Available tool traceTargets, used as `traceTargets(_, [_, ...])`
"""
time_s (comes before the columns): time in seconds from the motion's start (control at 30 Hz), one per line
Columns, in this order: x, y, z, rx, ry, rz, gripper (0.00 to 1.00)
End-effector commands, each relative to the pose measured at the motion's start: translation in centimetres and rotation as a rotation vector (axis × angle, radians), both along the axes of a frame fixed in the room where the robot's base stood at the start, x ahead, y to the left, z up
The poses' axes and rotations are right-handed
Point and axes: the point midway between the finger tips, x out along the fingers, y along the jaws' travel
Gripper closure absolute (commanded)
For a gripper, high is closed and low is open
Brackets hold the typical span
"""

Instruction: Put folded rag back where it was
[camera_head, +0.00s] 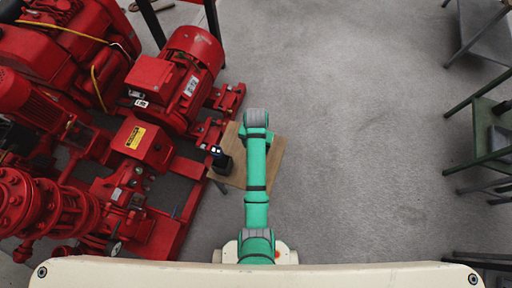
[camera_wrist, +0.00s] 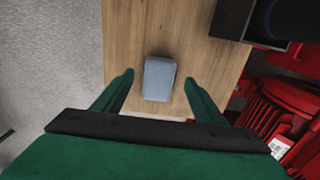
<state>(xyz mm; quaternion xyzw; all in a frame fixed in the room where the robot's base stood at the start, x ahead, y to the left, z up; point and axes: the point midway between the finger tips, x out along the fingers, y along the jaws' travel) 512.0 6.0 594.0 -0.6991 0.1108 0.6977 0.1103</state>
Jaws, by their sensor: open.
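The folded rag (camera_wrist: 159,85), a small blue-grey block-like bundle, lies on the wooden tabletop (camera_wrist: 140,30) in the wrist view. My gripper (camera_wrist: 159,79) is open, with one green finger on each side of the rag and a visible gap to it on both sides. How high the fingertips are above the top is hard to tell. In the head view the same wooden table (camera_head: 270,160) shows under my green arm. The arm hides the rag and the gripper there.
A dark open box (camera_wrist: 230,20) with a dark round item stands on the tabletop near the rag. Red pump machinery (camera_head: 150,150) crowds the left side, close to the table. Green-framed benches (camera_head: 480,130) stand at the far right. Grey floor (camera_head: 350,130) is clear between.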

Motion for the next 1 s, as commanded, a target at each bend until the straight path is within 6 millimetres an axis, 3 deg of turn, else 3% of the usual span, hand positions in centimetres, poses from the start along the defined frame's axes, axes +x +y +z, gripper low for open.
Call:
traceTargets(0.2, [0.1, 0.0, 4.4, 0.000, -0.003, 0.000, 0.35])
traceTargets(0.5, [0.0, 0.0, 7.5, 0.000, -0.002, 0.000, 0.35])
traceTargets(0.67, [-1.1, 0.2, 6.2, 0.004, -0.041, 0.010, 0.35])
traceTargets(0.83, [-3.7, 0.6, 3.1, 0.011, -0.171, 0.039, 0.35])
traceTargets(1.0, [-6.8, 0.8, 1.4, 0.009, -0.330, 0.071, 0.35])
